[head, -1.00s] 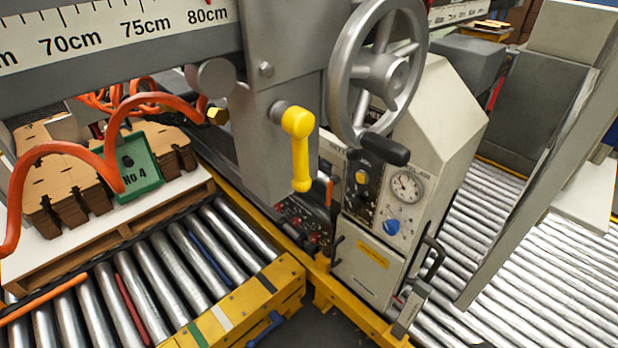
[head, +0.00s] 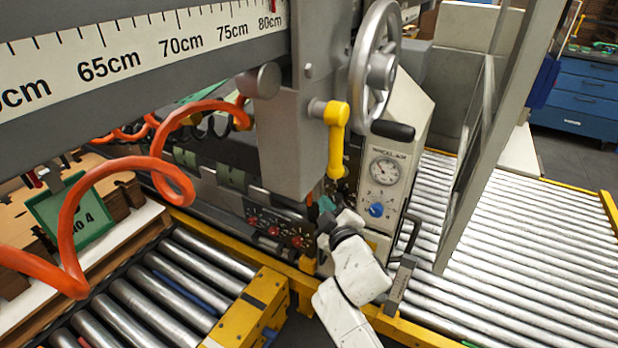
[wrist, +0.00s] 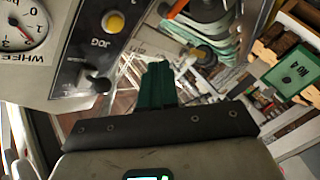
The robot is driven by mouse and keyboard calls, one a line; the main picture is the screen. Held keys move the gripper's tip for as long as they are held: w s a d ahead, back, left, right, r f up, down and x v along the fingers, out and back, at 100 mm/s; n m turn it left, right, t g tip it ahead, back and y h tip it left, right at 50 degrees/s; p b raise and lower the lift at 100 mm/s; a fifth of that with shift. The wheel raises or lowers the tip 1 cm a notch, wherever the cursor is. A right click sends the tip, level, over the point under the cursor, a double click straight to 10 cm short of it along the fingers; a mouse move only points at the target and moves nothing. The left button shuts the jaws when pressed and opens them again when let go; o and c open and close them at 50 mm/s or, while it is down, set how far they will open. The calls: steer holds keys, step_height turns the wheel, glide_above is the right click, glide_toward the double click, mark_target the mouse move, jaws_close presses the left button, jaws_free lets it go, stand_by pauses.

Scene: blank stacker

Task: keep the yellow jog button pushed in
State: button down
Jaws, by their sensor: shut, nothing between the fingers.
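The yellow jog button (wrist: 113,22) sits in a pale ring on a dark panel marked JOG (wrist: 100,50), at the upper left of the wrist view. A black toggle is below it on the same panel. My gripper (wrist: 157,68) shows its green fingers together and empty, to the right of and below the button in that picture. The fingertips appear apart from the button. In the head view my white arm reaches up to the control box (head: 410,130), and the arm and yellow lever hide the button there.
The yellow lever (head: 337,135) and handwheel (head: 374,65) hang close above the panel. A gauge (head: 385,170) and blue knob (head: 376,210) are to its right. Orange coiled hoses (head: 110,170) are at left. Roller conveyors (head: 510,240) lie on both sides.

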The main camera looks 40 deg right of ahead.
steer(key=shift+w+a+r+n+t, duration=0.3)
steer(key=shift+w+a+r, duration=0.1)
steer(key=shift+w+a, duration=0.2)
steer(key=w+d+p, duration=0.3)
steer(key=d+p, duration=0.2)
steer(key=d, duration=0.3)
steer(key=shift+d, duration=0.15)
steer(key=shift+d+p, duration=0.1)
steer(key=shift+p, duration=0.25)
stand_by(1.7)
steer(key=shift+w+d, duration=0.15)
steer(key=shift+d, duration=0.15)
